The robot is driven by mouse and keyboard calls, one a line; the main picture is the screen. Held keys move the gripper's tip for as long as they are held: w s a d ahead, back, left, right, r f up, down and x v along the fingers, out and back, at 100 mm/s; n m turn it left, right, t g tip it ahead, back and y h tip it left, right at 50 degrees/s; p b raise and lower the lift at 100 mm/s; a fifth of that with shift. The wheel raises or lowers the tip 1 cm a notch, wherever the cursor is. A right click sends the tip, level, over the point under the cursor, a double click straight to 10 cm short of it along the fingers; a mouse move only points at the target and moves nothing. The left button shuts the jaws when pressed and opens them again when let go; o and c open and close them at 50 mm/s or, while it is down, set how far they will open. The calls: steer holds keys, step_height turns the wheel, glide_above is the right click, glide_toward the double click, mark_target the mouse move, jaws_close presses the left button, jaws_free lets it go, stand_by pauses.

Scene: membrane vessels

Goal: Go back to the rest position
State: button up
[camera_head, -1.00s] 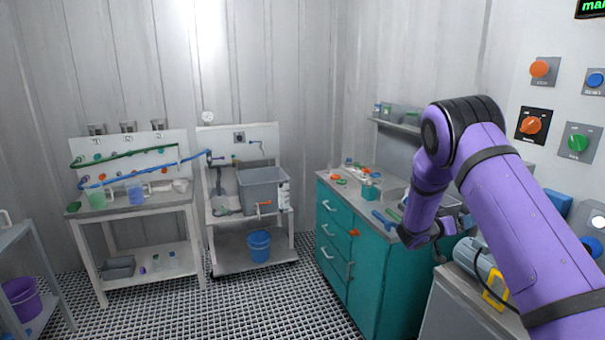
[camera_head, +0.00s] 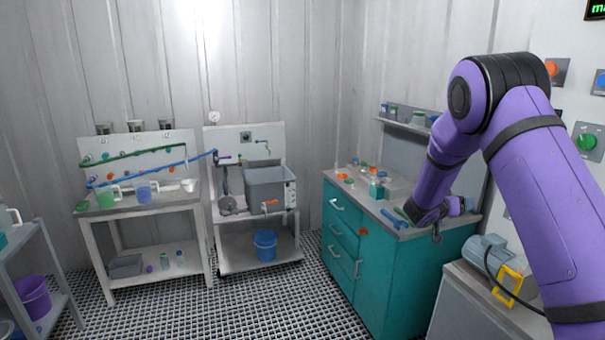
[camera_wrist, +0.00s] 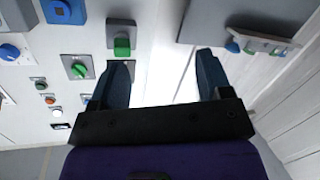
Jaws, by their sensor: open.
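My purple arm reaches in from the right in the head view, bent at a black joint, its far end low over the right part of the teal cabinet. My gripper shows in the wrist view (camera_wrist: 163,88) with its two dark fingers wide apart. Nothing is between them; behind the gap is a pale wall. In the head view the fingertips are too small and dark to make out clearly.
The teal cabinet (camera_head: 371,272) has small coloured parts on top. A wall panel carries a green knob (camera_head: 587,141). A grey motor (camera_head: 487,250) sits on a bench at lower right. A white table (camera_head: 150,205) and a cart with a grey tank (camera_head: 270,187) stand left. The grated floor between is clear.

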steer(key=s+a+r+n+t+y, duration=0.2)
steer(key=s+a+r+y, duration=0.55)
steer(key=r, duration=0.35)
steer(key=s+a+r+n+t+y, duration=0.1)
steer(key=s+a+r+n+y, duration=0.2)
steer(key=s+a+r+y, duration=0.45)
steer(key=s+a+r+n+g+h, duration=0.1)
steer(key=s+g, duration=0.5)
steer(key=s, duration=2.8)
steer(key=shift+s+r+n, duration=0.15)
steer(key=shift+s+n, duration=0.1)
steer(key=shift+n, duration=0.45)
steer(key=shift+o, duration=0.2)
